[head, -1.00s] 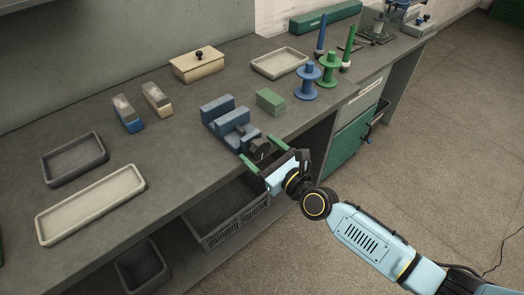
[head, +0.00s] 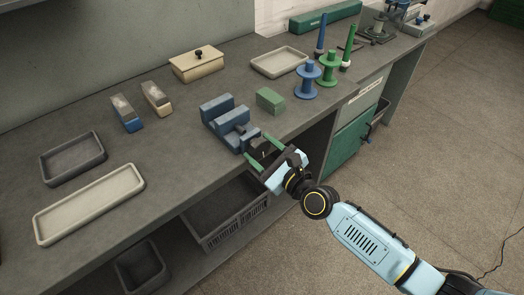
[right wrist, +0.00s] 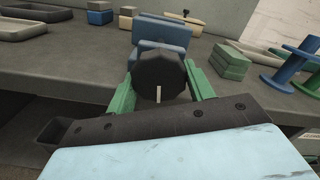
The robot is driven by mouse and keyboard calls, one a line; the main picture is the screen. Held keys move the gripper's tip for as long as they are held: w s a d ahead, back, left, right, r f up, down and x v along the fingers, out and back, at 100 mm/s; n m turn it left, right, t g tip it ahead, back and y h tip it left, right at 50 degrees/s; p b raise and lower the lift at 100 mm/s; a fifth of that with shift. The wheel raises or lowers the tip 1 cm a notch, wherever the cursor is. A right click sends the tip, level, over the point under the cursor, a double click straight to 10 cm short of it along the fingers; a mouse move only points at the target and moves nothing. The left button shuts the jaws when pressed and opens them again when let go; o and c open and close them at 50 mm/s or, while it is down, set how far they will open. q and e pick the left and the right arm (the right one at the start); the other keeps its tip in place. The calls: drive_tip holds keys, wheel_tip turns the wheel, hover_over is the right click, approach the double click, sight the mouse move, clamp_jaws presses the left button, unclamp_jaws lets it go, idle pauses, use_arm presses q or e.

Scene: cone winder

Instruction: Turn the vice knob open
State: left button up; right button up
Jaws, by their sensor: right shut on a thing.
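The blue vice (head: 217,108) stands at the front edge of the grey bench, with a gap between its two jaws. Its dark knob (right wrist: 159,75) faces outward over the edge and carries a white mark, at the bottom in the right wrist view. My right gripper (head: 256,147) reaches in from the front, its green fingers on either side of the knob. It is shut on the knob, which the gripper partly hides in the head view. My left gripper is not in view.
A green block (head: 270,100) lies close right of the vice. Blue (head: 307,78) and green (head: 327,68) spools stand farther right. Two trays (head: 92,203) (head: 73,158) lie at left. A cream lidded box (head: 197,66) is behind. A dark crate (head: 226,222) sits below the bench.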

drive_tip(key=shift+n, duration=0.3)
drive_tip(key=o, duration=1)
drive_tip(key=v, duration=1.3)
drive_tip(key=shift+s+d, duration=0.15)
drive_tip(key=shift+s, duration=0.05)
